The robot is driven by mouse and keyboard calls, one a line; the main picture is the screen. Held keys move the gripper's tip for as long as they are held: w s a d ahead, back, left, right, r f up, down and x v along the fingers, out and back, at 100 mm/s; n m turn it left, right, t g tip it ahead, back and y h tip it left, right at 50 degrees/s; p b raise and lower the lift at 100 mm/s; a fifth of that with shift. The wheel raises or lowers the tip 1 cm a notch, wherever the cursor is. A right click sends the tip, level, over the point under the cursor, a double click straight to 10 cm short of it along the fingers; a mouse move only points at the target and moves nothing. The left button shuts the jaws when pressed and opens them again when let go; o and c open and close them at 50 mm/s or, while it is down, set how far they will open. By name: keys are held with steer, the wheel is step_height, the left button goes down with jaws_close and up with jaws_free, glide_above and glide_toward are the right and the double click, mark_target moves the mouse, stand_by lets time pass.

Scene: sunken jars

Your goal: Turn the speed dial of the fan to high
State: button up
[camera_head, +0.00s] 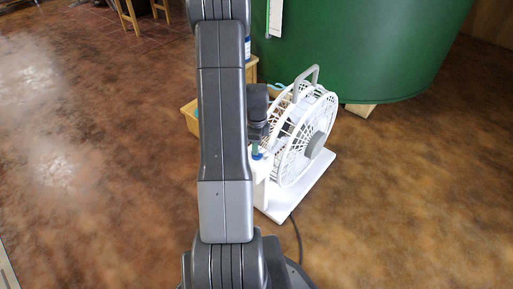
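A white fan (291,150) with a round wire cage, a grey hub and a grey top handle stands on a white base plate (316,184) right of the middle. Its cage faces right. A white post (260,172) rises at its left side, partly behind my arm. A small blue-green part shows at the top of this post; I cannot tell if it is the speed dial. The dial's setting cannot be read. The dark end of my arm, with my gripper (257,147), points down close above the post. The fingers are mostly hidden, and contact cannot be told.
A large green tank (375,45) stands behind the fan on pale blocks (360,109). A yellowish wooden box (190,115) is partly hidden behind my arm. A dark cable (298,240) runs along the brown floor.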

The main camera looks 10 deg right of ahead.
step_height(320, 180, up, 11)
steer(key=p, duration=0.2)
steer(key=shift+f, duration=0.15)
steer(key=shift+f, duration=0.1)
step_height(320, 180, down, 14)
steer(key=b, duration=0.3)
steer(key=shift+r, duration=0.2)
